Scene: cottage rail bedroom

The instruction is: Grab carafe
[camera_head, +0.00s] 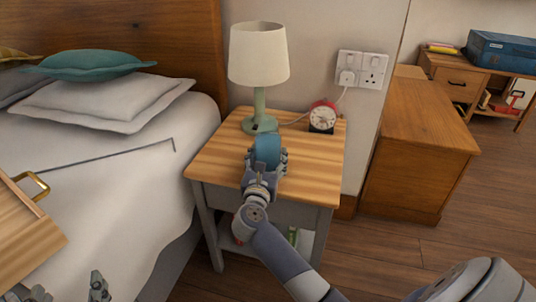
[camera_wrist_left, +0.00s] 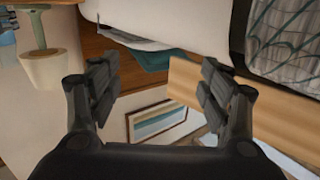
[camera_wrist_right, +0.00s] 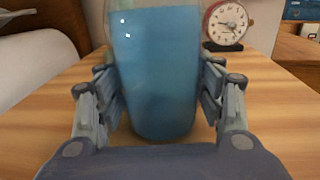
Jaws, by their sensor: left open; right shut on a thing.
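The carafe (camera_head: 267,148), blue and rounded, stands upright on the wooden nightstand (camera_head: 215,158), in front of the lamp. My right gripper (camera_head: 265,163) is shut on the carafe, one finger on each side. It also shows in the right wrist view (camera_wrist_right: 158,100). My left gripper (camera_head: 68,288) is open and empty at the bottom left, beside the bed and far from the carafe. It also shows open in the left wrist view (camera_wrist_left: 160,80).
A lamp (camera_head: 258,55) and a red alarm clock (camera_head: 322,116) stand behind the carafe on the nightstand. A wooden tray (camera_head: 25,235) with a brass handle lies on the bed (camera_head: 110,195). A wooden cabinet (camera_head: 420,140) stands right.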

